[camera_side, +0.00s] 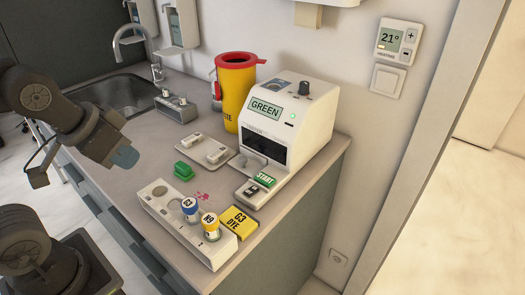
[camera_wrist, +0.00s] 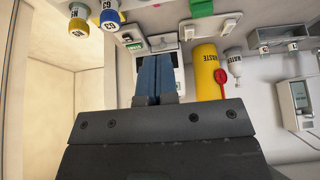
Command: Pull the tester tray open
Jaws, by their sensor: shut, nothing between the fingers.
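The tester (camera_side: 312,102) is a white box with a green display reading GREEN and a small green light. It stands at the right end of the counter. Its front has a dark opening (camera_side: 272,147), with a pale grey lip or handle, probably the tray (camera_side: 254,161), at its lower edge. I cannot tell how far in the tray sits. My gripper (camera_side: 125,157) is shut and empty, in the air left of the tester and apart from it. In the wrist view my blue fingers (camera_wrist: 157,58) lie together and cover much of the tester.
A white rack (camera_side: 165,214) with blue-capped and yellow-capped vials stands at the front edge, beside a yellow G3 DYE box (camera_side: 238,222). A green block (camera_side: 183,171), a plate with small white pieces (camera_side: 209,150), a START button (camera_side: 264,180) and a yellow waste bin (camera_side: 234,90) surround the tester.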

